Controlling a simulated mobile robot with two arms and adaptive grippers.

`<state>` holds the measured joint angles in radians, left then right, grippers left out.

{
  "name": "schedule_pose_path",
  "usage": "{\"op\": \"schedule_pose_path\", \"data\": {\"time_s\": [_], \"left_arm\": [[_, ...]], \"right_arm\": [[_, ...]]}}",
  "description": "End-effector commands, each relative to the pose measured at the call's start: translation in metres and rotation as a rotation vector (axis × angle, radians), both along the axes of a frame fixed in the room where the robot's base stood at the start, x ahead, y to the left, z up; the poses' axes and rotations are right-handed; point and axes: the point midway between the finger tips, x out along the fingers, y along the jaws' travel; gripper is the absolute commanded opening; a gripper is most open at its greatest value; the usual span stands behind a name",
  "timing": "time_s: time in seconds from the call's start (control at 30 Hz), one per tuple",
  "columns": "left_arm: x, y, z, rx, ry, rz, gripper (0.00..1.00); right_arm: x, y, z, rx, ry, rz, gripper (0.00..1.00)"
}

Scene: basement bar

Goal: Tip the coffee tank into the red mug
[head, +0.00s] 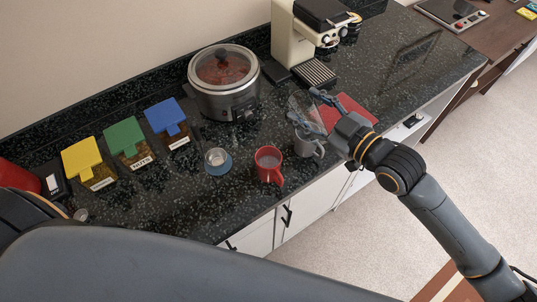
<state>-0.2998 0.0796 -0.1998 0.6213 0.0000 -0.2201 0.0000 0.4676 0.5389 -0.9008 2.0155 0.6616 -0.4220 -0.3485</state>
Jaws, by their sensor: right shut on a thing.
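The red mug (268,168) stands upright near the front edge of the dark speckled counter, with its handle toward the front. My right gripper (318,110) comes in from the right and is shut on a clear, see-through container (300,108), which looks like the coffee tank. The tank is above and to the right of the red mug, behind the grey mug (308,144). Its contents and exact tilt are hard to make out. My left gripper is not in view.
A cream coffee machine (298,38) stands at the back, with a red mat (352,103) in front of it. A cooker with a glass lid (224,85) is behind the mugs.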

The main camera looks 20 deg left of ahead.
Motion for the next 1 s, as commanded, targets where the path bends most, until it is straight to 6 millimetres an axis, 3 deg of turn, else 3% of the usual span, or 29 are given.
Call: {"op": "schedule_pose_path", "data": {"time_s": [0.03, 0.2, 0.53, 0.77, 1.0], "left_arm": [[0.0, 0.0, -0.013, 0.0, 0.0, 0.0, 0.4], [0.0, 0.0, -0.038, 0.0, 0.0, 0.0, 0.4], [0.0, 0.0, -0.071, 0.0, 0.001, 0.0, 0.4], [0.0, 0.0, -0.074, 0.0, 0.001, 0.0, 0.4], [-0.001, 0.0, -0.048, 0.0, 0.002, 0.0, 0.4]], "right_arm": [[0.005, -0.006, -0.005, 0.039, 0.026, -0.002, 0.0], [0.014, -0.018, -0.005, 0.168, 0.123, 0.0, 0.0], [0.024, -0.031, -0.004, 0.313, 0.232, 0.0, 0.0], [0.027, -0.034, 0.002, 0.347, 0.259, 0.001, 0.0], [0.027, -0.034, 0.035, 0.351, 0.26, 0.001, 0.0]]}}
